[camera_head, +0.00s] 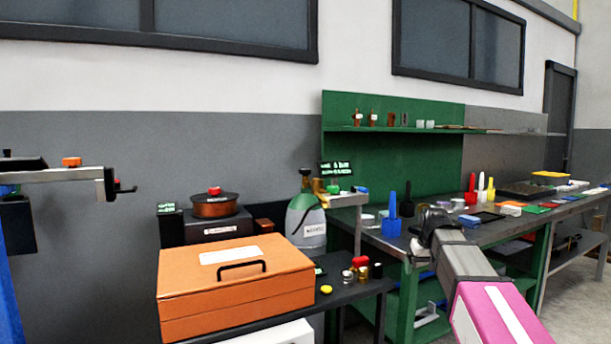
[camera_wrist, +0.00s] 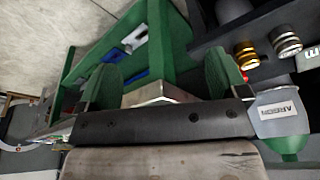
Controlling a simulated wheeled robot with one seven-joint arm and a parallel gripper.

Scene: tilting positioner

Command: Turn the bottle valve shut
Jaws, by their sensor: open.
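The gas bottle (camera_head: 305,222) stands upright behind the small dark table, grey-bodied with a green shoulder and a white label. Its valve (camera_head: 305,173) is at the top, with a dark knob and brass fittings beside it. My gripper (camera_head: 432,218) is to the right of the bottle, in front of the green workbench, clear of the valve. In the wrist view my gripper (camera_wrist: 163,82) shows two green-padded fingers spread apart with nothing held between them. The bottle (camera_wrist: 280,112) appears there at the right edge, label upside down; its valve is out of that view.
An orange case (camera_head: 236,285) sits on the dark table (camera_head: 352,297), left of several small caps. A green workbench (camera_head: 400,252) with a blue tool holder (camera_head: 391,228) is beside my arm. A small shelf with coloured items (camera_head: 345,199) is close right of the valve.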

